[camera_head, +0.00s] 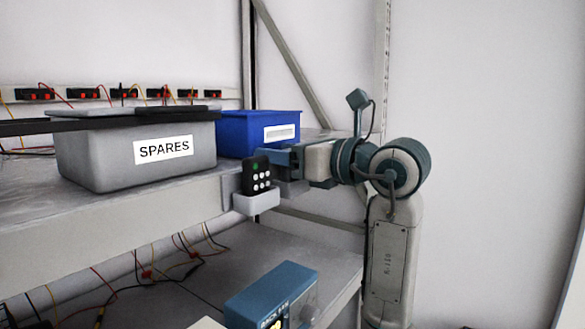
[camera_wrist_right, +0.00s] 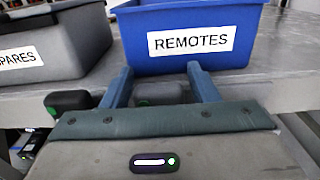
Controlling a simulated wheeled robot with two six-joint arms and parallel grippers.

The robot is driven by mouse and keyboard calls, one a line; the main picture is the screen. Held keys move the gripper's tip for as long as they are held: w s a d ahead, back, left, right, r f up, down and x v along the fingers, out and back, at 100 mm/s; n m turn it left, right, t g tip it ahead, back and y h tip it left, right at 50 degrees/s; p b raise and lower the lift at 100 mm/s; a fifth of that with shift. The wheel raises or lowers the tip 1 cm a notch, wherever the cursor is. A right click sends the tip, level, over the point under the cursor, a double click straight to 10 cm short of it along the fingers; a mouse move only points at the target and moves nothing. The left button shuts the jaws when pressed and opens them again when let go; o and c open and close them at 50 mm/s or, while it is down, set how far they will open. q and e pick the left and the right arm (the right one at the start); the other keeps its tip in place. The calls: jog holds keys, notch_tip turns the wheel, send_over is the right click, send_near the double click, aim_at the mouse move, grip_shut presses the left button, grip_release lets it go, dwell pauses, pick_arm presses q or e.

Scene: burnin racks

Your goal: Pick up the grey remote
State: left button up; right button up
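My right gripper (camera_head: 283,160) reaches in from the right at the shelf's front edge. In the right wrist view its two blue fingers (camera_wrist_right: 160,82) are apart. A grey block-like thing (camera_wrist_right: 158,93), perhaps the top of the grey remote, lies between them, with no clear contact. In the head view the gripper hides most of that spot. A dark remote (camera_head: 257,177) with a green button and several white buttons stands upright in a pale holder (camera_head: 257,202) on the shelf edge, left of the gripper. Its dark top (camera_wrist_right: 68,100) shows left of the fingers. My left gripper is not in view.
A blue bin (camera_head: 240,133) labelled REMOTES stands just beyond the fingers. A grey bin (camera_head: 110,160) labelled SPARES stands to its left on the upper shelf (camera_head: 120,225). A blue instrument box (camera_head: 270,295) sits on the lower shelf. A rack upright (camera_head: 383,80) rises behind my right arm.

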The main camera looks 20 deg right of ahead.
jog(key=shift+a, duration=0.1)
jog(key=c, duration=0.7)
jog(key=shift+r, duration=0.15)
